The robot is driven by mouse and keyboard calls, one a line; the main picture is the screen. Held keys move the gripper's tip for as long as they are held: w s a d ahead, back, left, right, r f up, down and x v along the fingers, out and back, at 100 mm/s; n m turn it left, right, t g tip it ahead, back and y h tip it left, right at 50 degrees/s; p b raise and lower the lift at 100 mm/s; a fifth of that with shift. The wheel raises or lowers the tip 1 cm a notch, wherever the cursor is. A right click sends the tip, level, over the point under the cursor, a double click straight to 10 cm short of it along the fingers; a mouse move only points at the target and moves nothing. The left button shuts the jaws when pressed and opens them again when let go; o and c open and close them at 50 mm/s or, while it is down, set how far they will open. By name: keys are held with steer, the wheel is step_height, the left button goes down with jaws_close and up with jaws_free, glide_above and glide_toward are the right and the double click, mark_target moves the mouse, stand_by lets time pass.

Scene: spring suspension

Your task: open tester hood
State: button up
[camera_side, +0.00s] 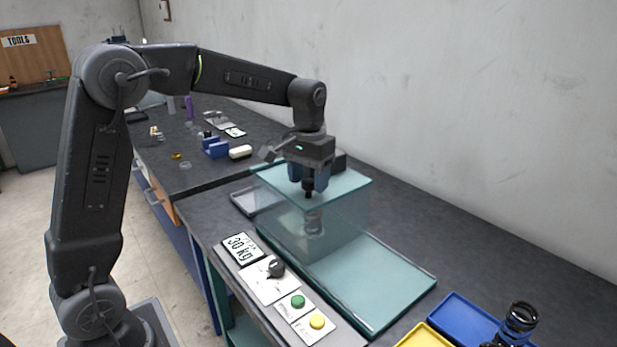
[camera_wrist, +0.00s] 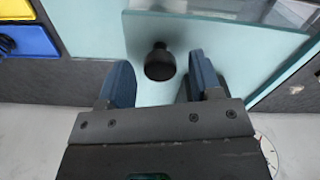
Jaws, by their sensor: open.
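The tester hood (camera_side: 345,200) is a clear greenish box on a teal tester base (camera_side: 385,285), at the base's far left end. A cylindrical part shows dimly inside it. A dark round knob (camera_side: 308,187) stands on the hood's top. My gripper (camera_side: 308,178) points down over the hood top, its blue fingers at the knob. In the wrist view my gripper (camera_wrist: 162,82) is open, with the black knob (camera_wrist: 160,63) between and slightly beyond the two fingertips. I cannot tell whether either finger touches it.
A control panel with a 30 kg display (camera_side: 240,249), black dial (camera_side: 275,268), green button (camera_side: 297,301) and yellow button (camera_side: 317,321) lies along the front. A blue tray (camera_side: 460,316) and yellow tray (camera_side: 424,337) sit at lower right, near a black spring (camera_side: 520,318). A wall runs behind.

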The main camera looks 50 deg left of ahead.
jaws_close()
stand_by(0.6)
